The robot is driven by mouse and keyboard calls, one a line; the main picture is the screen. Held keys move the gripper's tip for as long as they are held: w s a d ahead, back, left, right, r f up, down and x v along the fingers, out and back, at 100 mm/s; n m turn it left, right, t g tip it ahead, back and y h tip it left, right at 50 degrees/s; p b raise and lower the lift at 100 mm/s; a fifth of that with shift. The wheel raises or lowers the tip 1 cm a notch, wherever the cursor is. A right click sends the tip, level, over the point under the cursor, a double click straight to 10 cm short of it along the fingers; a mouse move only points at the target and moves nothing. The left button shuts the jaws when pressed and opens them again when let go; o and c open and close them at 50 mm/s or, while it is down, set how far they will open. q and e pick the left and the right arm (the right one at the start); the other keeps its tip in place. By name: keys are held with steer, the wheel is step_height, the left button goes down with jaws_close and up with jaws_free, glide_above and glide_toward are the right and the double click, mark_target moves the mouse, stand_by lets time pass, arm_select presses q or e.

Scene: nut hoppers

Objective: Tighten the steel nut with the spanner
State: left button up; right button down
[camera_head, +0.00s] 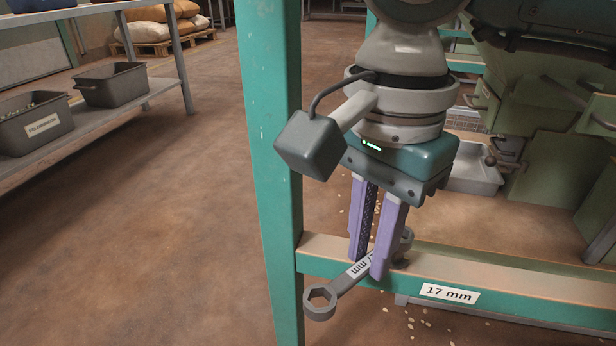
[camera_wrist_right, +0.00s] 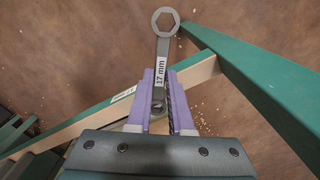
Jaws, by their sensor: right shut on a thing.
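The grey spanner (camera_head: 345,283), marked 17 mm, is between the purple fingers of my right gripper (camera_head: 369,266), which is shut on its shank. Its ring end sticks out toward the lower left, past the green beam. My left gripper is not in view.
A green post (camera_head: 270,170) stands left of my right gripper. It meets the green beam (camera_head: 520,290), which bears a 17 mm label (camera_head: 450,293). A grey tray (camera_head: 475,180) and green machinery are behind. Dark bins (camera_head: 35,122) stand on a shelf at left. Open floor lies between.

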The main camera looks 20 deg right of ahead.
steer(key=shift+r, duration=0.35)
steer(key=shift+r+p, duration=0.35)
steer(key=shift+p, duration=0.1)
steer(key=shift+r+p, duration=0.5)
steer(key=shift+r, duration=0.2)
